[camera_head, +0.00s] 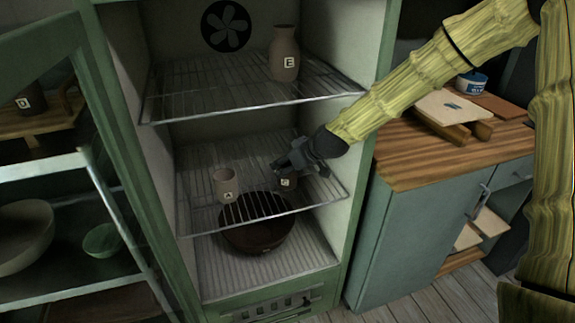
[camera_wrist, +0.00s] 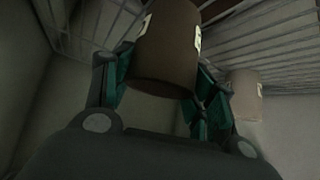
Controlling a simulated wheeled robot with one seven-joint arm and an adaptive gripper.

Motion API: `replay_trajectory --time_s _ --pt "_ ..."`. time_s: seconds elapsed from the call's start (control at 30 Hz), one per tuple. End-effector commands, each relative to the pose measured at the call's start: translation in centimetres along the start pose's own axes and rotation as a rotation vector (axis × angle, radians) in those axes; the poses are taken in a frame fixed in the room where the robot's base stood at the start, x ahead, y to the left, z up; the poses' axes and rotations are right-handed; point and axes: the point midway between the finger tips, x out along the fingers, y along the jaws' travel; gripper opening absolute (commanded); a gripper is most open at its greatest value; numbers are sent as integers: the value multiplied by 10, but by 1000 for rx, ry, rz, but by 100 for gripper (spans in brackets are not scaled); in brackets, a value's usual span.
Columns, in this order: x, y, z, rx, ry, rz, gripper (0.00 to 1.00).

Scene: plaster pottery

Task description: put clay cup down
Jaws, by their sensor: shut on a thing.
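My gripper (camera_head: 291,164) is inside the open cabinet, just over the middle wire shelf (camera_head: 200,196). It is shut on a dark brown clay cup (camera_head: 287,183) with a small white label. In the wrist view the cup (camera_wrist: 163,55) sits between the green finger pads (camera_wrist: 162,80). I cannot tell whether the cup's base touches the shelf. A paler cup (camera_head: 226,186) with a label stands on the same shelf to the left, apart from the held cup. It also shows at the right of the wrist view (camera_wrist: 245,95).
A labelled vase (camera_head: 285,55) stands on the upper wire shelf (camera_head: 210,98). A dark round bowl (camera_head: 257,236) sits on the cabinet floor below. The green door (camera_head: 110,120) is open at left. A wooden counter (camera_head: 425,158) stands at right. The middle shelf's left front is clear.

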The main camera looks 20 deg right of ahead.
Motion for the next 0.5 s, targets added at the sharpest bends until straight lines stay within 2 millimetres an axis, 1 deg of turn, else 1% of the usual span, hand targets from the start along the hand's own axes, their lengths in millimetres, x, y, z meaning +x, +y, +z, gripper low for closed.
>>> replay_trajectory --time_s 0.17,0.2,0.27,0.3,0.5 --pt "2 0 3 0 0 0 21" --pt "2 0 2 0 -1 0 64" --pt "2 0 2 0 -1 0 75" --pt "2 0 2 0 -1 0 78" --pt "2 0 2 0 -1 0 78"
